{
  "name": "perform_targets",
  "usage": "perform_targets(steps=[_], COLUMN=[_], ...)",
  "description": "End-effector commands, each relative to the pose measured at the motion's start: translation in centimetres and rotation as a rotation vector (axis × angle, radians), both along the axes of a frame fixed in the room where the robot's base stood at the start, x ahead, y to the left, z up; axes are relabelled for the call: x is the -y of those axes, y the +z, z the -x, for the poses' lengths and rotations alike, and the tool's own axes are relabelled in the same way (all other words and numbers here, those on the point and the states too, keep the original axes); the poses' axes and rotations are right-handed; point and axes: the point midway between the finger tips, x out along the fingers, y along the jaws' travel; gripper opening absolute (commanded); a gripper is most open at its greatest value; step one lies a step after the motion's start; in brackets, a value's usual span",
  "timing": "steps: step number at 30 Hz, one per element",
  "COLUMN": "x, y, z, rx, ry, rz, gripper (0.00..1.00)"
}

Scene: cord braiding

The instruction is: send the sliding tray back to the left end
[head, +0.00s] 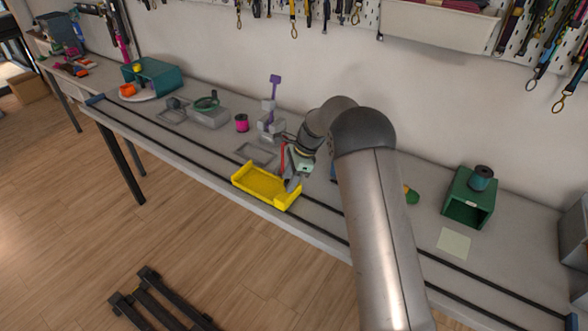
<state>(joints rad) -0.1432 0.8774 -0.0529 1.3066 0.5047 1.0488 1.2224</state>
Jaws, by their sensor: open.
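The sliding tray is a yellow, low-walled tray (262,186) sitting on two dark rails (200,161) that run along the bench. It stands around the middle of the rails and looks empty. A blue stop (95,100) marks the rails' left end. My gripper (292,183) is at the tray's right end, pointing down, and is open. I cannot tell whether its fingers touch the tray wall. A thin red upright piece (282,158) shows right beside the gripper. My arm hides part of the bench and rails to the right.
Behind the rails stand a grey block with a green ring (207,104), a pink spool (242,123) and a grey stand with a purple piece (272,108). A teal box (154,78) is far left, a green box (468,199) right. The rails left of the tray look clear.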

Motion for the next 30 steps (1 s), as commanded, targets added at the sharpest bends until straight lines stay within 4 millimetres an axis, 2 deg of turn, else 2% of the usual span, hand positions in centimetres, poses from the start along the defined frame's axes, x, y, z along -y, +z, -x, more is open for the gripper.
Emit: perform_targets(steps=[5, 15, 21, 24, 30], x=[0.9, 4.0, 5.6, 6.1, 6.5], y=[2.0, 9.6, 13.5, 14.8, 15.9], z=[-0.3, -0.8, -1.1, -1.2, -1.2], rx=[0.006, 0.007, 0.005, 0.003, 0.002], ry=[-0.002, -0.003, -0.002, -0.002, -0.002], rz=[0.000, 0.000, 0.000, 0.000, 0.001], gripper=[0.46, 0.46, 0.46, 0.46, 0.46])
